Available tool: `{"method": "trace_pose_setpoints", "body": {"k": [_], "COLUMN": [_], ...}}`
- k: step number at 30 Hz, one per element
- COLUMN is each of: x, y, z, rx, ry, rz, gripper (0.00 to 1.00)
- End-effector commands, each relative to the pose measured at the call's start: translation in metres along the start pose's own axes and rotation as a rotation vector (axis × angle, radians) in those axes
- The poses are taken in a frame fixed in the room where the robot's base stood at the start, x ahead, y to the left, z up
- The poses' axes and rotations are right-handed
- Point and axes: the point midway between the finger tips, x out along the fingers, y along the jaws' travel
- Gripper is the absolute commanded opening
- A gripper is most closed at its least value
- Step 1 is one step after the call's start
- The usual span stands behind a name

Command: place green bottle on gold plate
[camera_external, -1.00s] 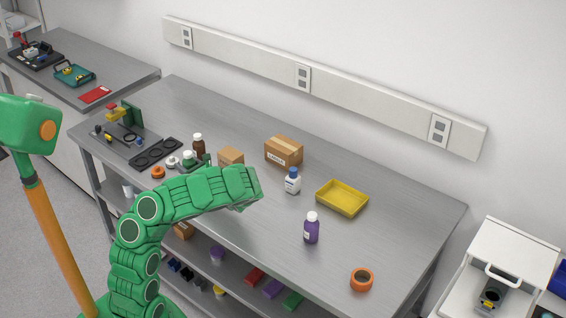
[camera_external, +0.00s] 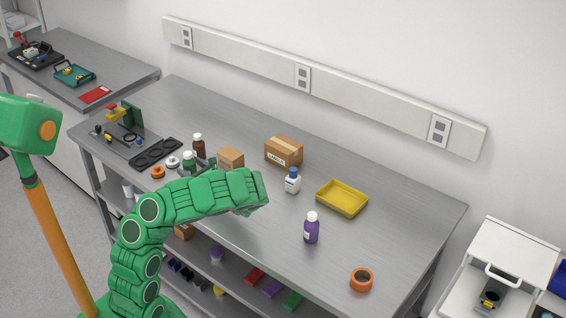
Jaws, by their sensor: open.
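The green bottle (camera_external: 189,160) stands upright on the left part of the bench, its lower part partly hidden by my arm. My gripper (camera_external: 206,166) shows only as a small dark piece just right of the green bottle, above my forearm; the rest of it is hidden. It is open. I cannot tell whether it touches the bottle. No clear gold plate shows; the closest in colour is a shallow yellow tray (camera_external: 359,205), empty, on the right half of the bench.
A brown bottle (camera_external: 198,147) and cardboard boxes (camera_external: 231,159) (camera_external: 284,151) stand close behind my arm. A black holder (camera_external: 156,153) lies left. The back of the bench is clear.

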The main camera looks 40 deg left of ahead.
Motion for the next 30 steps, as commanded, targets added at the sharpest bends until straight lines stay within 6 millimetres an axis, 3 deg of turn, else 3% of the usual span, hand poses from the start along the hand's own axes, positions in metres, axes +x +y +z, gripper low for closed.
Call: {"method": "trace_pose_setpoints", "body": {"k": [18,30], "x": [-0.073,-0.087], "y": [-0.001,0.000], "z": [0.000,0.000], "rx": [0.000,0.000], "ry": [0.001,0.000], "rz": [-0.003,0.000], "gripper": [0.84,0.84]}}
